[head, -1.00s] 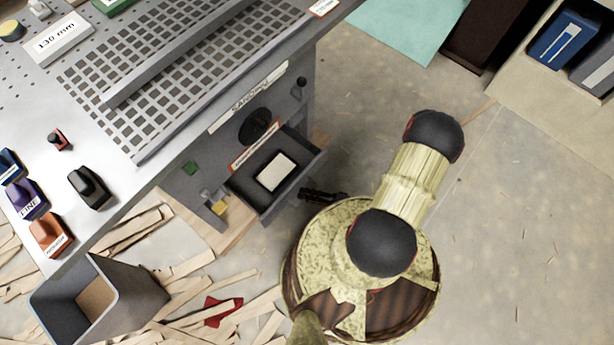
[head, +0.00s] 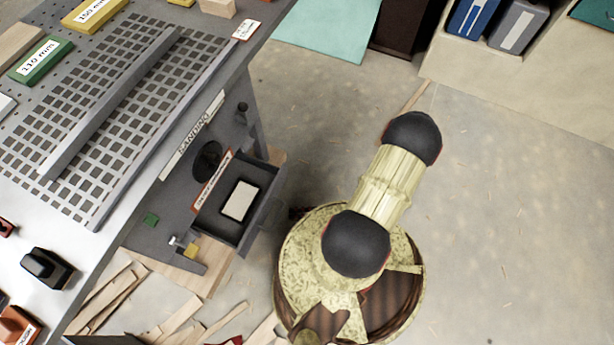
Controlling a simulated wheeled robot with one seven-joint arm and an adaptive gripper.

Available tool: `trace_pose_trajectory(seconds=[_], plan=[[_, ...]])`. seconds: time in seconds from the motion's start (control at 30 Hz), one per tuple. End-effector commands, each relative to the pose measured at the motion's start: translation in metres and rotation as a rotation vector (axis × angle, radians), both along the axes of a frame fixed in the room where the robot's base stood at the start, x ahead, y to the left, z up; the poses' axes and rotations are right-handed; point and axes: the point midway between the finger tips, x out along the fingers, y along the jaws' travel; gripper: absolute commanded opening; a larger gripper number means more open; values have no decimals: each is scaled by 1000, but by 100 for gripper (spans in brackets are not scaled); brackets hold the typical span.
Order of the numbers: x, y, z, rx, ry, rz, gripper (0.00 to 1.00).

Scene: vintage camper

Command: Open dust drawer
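The dust drawer (head: 205,218) stands pulled out from the grey sanding bench, below its round dark opening. Its dark inside is visible, with a pale rectangular piece (head: 240,200) lying on the bottom. The red-edged label (head: 212,180) is at the drawer's back, against the bench face. Only a small dark part of my gripper (head: 297,212) shows, just right of the drawer front, apart from it in the picture. My own arm and body hide the rest, so its fingers cannot be made out.
The perforated bench top (head: 110,120) is at upper left, with a dark knob (head: 242,107) on its side. Wood strips (head: 120,290) litter the floor at lower left. A small yellow block (head: 192,250) is beside the drawer. The floor (head: 500,220) to the right is mostly clear.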

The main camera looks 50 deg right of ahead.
Motion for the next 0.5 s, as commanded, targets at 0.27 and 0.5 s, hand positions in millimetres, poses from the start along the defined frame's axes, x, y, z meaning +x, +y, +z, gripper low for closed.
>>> trace_pose_trajectory(seconds=[0.27, 0.5], plan=[[-23, -21, 5, -2, 0, -2, 27], [-28, -25, 6, -1, 1, 0, 27]])
